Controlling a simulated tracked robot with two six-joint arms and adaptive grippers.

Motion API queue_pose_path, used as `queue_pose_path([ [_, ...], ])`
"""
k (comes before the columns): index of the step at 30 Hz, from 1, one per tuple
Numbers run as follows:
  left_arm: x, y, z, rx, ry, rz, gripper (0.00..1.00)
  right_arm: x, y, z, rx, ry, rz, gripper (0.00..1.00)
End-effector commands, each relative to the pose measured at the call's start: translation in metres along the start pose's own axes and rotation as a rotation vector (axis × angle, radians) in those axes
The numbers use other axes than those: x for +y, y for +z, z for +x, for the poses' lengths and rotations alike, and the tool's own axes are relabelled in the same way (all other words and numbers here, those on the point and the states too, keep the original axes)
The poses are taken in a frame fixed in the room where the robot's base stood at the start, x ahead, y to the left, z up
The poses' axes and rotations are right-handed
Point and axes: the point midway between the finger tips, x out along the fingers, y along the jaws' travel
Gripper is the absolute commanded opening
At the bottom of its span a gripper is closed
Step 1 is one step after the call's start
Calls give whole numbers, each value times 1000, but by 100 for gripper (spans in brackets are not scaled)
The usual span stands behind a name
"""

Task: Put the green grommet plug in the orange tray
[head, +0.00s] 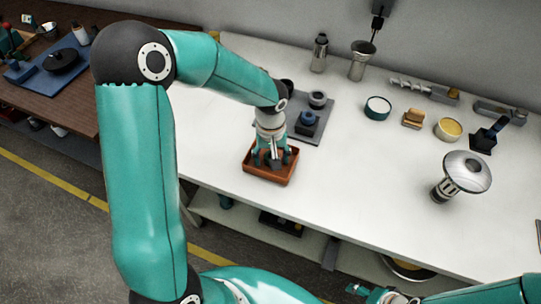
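The orange tray (263,178) sits near the front edge of the white worktop. My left gripper (273,163) points down over the tray and hides much of its inside. Its teal fingers show on either side of a small dark shape, but I cannot tell if they are shut on it. I cannot make out the green grommet plug for certain; the dark shape at the fingers is too small to identify. My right gripper (362,289) is low at the bottom of the view, in front of the worktop and away from the tray. Its finger state is unclear.
A grey mat (318,131) behind the tray holds dark round parts and a blue-black block (307,123). A teal-sided bowl (377,107), a yellow-topped tub (448,129) and a mushroom-shaped metal piece (466,172) stand to the right. The worktop (360,190) right of the tray is clear.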

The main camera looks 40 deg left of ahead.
Motion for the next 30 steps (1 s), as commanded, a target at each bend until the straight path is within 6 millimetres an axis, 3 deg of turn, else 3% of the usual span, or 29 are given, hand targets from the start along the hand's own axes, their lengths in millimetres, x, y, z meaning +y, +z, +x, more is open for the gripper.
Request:
queue_pose_path([
  [8, 0, -1, -22, 4, 2, -2, 66, -2, 0, -4, 0, 0, 0, 70],
  [21, 0, -1, -106, 3, 2, -1, 66, -3, 0, -8, 0, 0, 0, 70],
  [30, 0, 0, -123, -1, 0, -1, 66, -3, 0, -9, 0, 0, 0, 70],
])
